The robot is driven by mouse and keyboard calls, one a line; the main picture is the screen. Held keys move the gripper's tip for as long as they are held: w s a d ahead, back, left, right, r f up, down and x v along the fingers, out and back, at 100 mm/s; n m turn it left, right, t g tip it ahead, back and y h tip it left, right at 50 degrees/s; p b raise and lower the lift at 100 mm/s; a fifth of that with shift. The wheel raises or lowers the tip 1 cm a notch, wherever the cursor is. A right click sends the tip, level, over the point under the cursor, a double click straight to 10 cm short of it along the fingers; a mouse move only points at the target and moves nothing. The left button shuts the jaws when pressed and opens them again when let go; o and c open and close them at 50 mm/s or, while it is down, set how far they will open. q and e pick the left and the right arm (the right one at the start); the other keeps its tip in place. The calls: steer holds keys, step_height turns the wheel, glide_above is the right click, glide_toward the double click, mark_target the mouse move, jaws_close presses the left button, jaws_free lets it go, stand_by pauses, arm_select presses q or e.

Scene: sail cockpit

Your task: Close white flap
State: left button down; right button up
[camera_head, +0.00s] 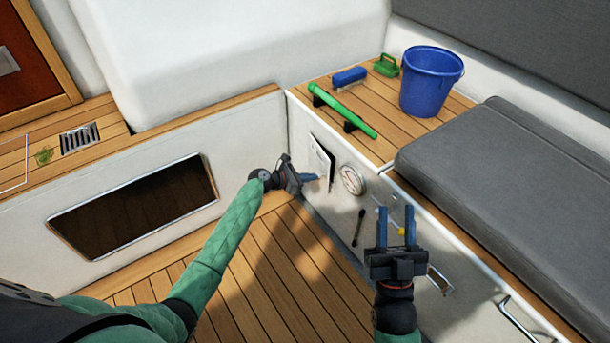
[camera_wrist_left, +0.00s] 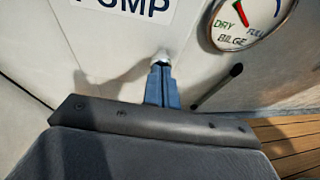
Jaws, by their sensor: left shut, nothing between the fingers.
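The white flap (camera_head: 322,158) is on the white side wall of the right bench, beside a round gauge (camera_head: 352,180). A dark line runs along its edge, and I cannot tell how far it stands open. My left gripper (camera_head: 317,177) is shut and empty, its fingertips at the lower part of the flap. In the left wrist view the blue fingers (camera_wrist_left: 160,78) point at a small metallic knob (camera_wrist_left: 162,58) below a "PUMP" label (camera_wrist_left: 125,8); contact is not clear. My right gripper (camera_head: 396,213) is open and empty in front of the bench wall.
The bilge gauge also shows in the left wrist view (camera_wrist_left: 248,22). A black lever (camera_head: 358,228) is lower on the wall. A blue bucket (camera_head: 430,82), blue brush (camera_head: 349,77) and green tube (camera_head: 342,110) are on the bench top. The wooden floor (camera_head: 270,262) is clear.

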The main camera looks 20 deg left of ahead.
step_height(320, 180, down, 27)
steer(key=w+a+g+h+p, duration=0.2)
steer(key=g+p, duration=0.1)
steer(key=g, duration=0.7)
arm_select(q)
steer(key=d+n+t+y+p, duration=0.1)
steer(key=d+n+p, duration=0.1)
steer(key=shift+w+d+t+y+p, duration=0.3)
steer(key=shift+w+t+y+p, duration=0.1)
arm_select(e)
steer(key=s+f+g+h, duration=0.1)
steer(key=s+f+g, duration=0.3)
steer(key=s+f, duration=0.3)
steer(key=s+d+f+g+h, duration=0.1)
steer(key=s+f+g, duration=0.4)
steer(key=f, duration=0.9)
steer(key=shift+s+d+f+m, duration=0.3)
steer(key=shift+s+f, duration=0.1)
steer(key=shift+s, duration=0.65)
steer(key=shift+a, duration=0.1)
